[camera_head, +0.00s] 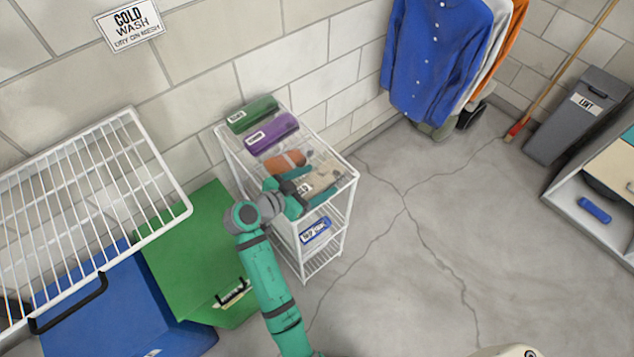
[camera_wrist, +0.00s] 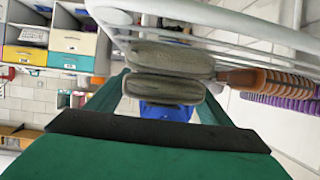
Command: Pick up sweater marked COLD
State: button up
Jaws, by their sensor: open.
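A folded beige sweater (camera_head: 325,172) lies at the near right end of the top shelf of a white wire cart (camera_head: 343,186). My gripper (camera_head: 318,184) is open, with its fingers on either side of this sweater. In the wrist view the sweater's grey-beige folded end (camera_wrist: 172,60) shows between the open fingers (camera_wrist: 160,100); I cannot tell whether they touch it. Beside it lie an orange roll (camera_head: 285,161), a purple roll (camera_head: 271,134) and a green roll (camera_head: 252,114). Labels on the rolls are too small to read, so I cannot tell which garment is marked COLD.
A blue labelled item (camera_head: 315,230) lies on a lower cart shelf. A wall sign (camera_head: 130,24) reads COLD WASH, DRY ON MESH. A white mesh rack (camera_head: 183,195) stands left, above blue and green bins (camera_head: 190,255).

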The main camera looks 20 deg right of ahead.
jog(key=shift+w+d+f, duration=0.1)
jog(key=shift+d+f, duration=0.05)
jog(key=shift+d, duration=0.1)
jog(key=c, duration=1.3)
